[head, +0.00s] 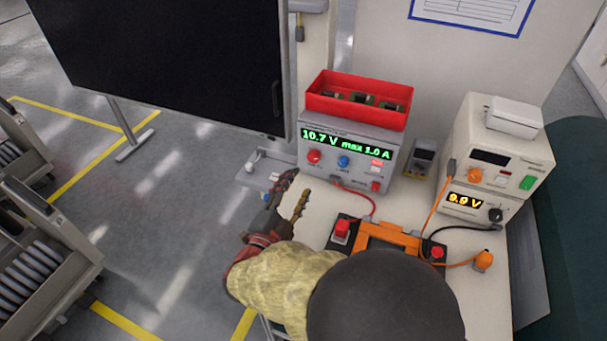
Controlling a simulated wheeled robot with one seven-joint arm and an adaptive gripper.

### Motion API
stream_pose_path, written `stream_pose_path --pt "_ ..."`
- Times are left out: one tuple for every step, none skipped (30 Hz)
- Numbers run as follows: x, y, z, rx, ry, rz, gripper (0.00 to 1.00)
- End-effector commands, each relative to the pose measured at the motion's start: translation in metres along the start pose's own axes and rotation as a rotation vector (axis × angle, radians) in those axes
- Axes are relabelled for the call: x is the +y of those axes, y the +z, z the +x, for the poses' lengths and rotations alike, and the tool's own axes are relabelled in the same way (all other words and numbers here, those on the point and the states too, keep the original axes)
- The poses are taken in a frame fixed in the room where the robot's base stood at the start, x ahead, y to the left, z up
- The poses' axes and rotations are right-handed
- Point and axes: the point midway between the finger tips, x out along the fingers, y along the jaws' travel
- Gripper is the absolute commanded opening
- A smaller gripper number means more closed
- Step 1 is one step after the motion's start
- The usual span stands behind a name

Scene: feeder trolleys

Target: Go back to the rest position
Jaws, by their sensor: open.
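My gripper (291,203) shows in the head view near the left edge of the bench, in front of the grey power supply. Its two fingers are spread apart, and nothing shows between them. My arm, in a yellowish cover, reaches up from the bottom of the picture and hides part of the bench. The grey power supply (348,150) reads 10.7 V, max 1.0 A, and carries a red bin (358,112) with several small parts in it.
An orange fixture (391,234) with red buttons sits on the bench (320,195), partly behind my arm. Beige instruments (492,155), one reading 9.9 V, stand at right with cables. A dark screen (170,55) stands at upper left. Feeder trolleys (45,235) stand at left; the floor between is clear.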

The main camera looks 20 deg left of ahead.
Motion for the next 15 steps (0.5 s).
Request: stream_pose_path --pt "-0.001 0.0 -0.007 -0.002 -0.001 0.0 0.46" --pt "-0.001 0.0 -0.01 -0.001 -0.001 0.0 0.46" --pt "0.0 0.0 -0.013 0.0 -0.001 0.0 0.46" --pt "0.0 0.0 -0.015 0.0 -0.001 0.0 0.46" --pt "0.0 0.0 -0.016 0.0 -0.001 0.0 0.46" --pt "0.0 0.0 -0.018 0.0 -0.001 0.0 0.46" --pt "0.0 0.0 -0.018 0.0 -0.001 0.0 0.46" --pt "0.0 0.0 -0.019 0.0 0.0 0.0 0.46" --pt "0.0 0.0 -0.019 0.001 0.0 0.0 0.46" --pt "0.0 0.0 -0.019 0.001 0.0 0.0 0.46" --pt "0.0 0.0 -0.019 0.001 0.0 0.0 0.46" --pt "0.0 0.0 -0.019 0.001 0.0 0.0 0.46" --pt "0.0 0.0 -0.019 0.001 0.0 0.0 0.46" --pt "0.0 0.0 -0.019 0.001 0.0 0.0 0.46" --pt "0.0 0.0 -0.019 0.001 0.0 0.0 0.46"
